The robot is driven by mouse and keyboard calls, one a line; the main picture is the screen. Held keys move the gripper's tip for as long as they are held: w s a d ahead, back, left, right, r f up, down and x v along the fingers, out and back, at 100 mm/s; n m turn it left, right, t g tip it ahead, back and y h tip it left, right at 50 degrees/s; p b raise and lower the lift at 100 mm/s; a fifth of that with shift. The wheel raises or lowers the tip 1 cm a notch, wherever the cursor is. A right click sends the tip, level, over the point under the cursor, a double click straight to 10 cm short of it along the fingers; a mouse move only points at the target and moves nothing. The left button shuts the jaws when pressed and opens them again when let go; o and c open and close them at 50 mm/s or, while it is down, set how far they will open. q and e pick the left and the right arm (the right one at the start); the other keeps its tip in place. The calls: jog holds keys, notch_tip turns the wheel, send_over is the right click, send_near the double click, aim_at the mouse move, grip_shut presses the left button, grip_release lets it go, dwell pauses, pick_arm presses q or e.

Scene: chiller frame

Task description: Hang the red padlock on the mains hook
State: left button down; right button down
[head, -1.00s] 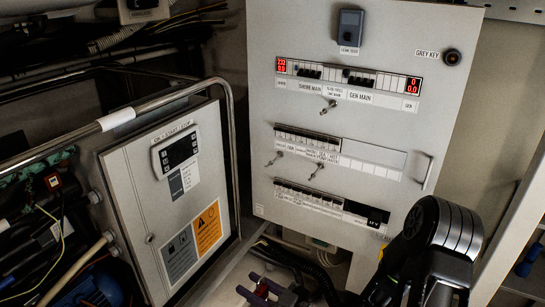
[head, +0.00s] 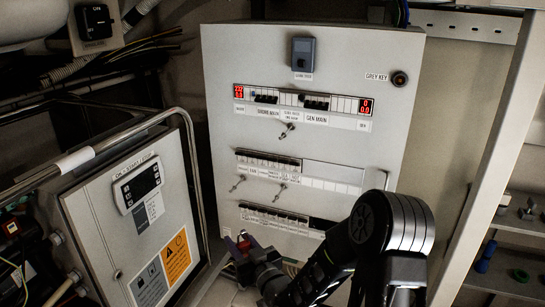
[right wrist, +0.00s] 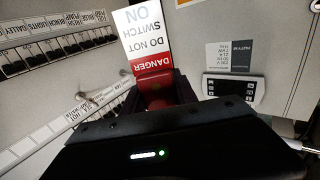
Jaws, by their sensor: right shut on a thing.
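My right gripper (head: 243,246) is shut on the red padlock (right wrist: 155,86); only part of the padlock shows between the dark fingers. A red and white tag (right wrist: 148,40) reading DANGER DO NOT SWITCH ON shows right beyond the padlock in the right wrist view. In the head view the gripper is in front of the lower left of the grey panel (head: 222,120). Small metal hooks stick out of the panel: an upper one (head: 288,129), a lower left one (head: 237,184) and a lower middle one (head: 279,191). I cannot tell which is the mains hook. My left gripper is not in view.
A chiller cabinet door (head: 95,210) with a display and a metal rail (head: 105,145) stands at left, close to the gripper. Breaker rows (head: 268,160) cross the panel. A shelf with small parts (head: 515,225) is at right. My right arm covers the panel's lower right.

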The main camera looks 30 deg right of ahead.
jog(key=d+r+m+g+h+p, duration=0.3)
jog(key=d+r+m+h, duration=0.2)
jog(key=r, duration=0.6)
jog(key=d+r+m+g+h+p, duration=0.3)
jog(key=d+r+m+g+h, duration=0.1)
jog(key=r+h, duration=0.5)
notch_tip(320, 180, up, 2)
jog(key=shift+w+d+r+m+g, duration=0.1)
jog(key=shift+w+d+m+g, duration=0.25)
jog(key=shift+d+m, duration=0.7)
jog(key=shift+w+d, duration=0.1)
jog(key=shift+d, duration=0.1)
jog(key=shift+f+b+x, duration=0.25)
jog(key=shift+x, duration=1.3)
jog(key=shift+f+b+x, duration=0.2)
jog(key=shift+f+x, duration=0.05)
jog(key=shift+x, duration=1.3)
jog(key=shift+f+b+x, duration=0.25)
jog(key=shift+f+x, duration=0.05)
jog(key=shift+x, duration=1.25)
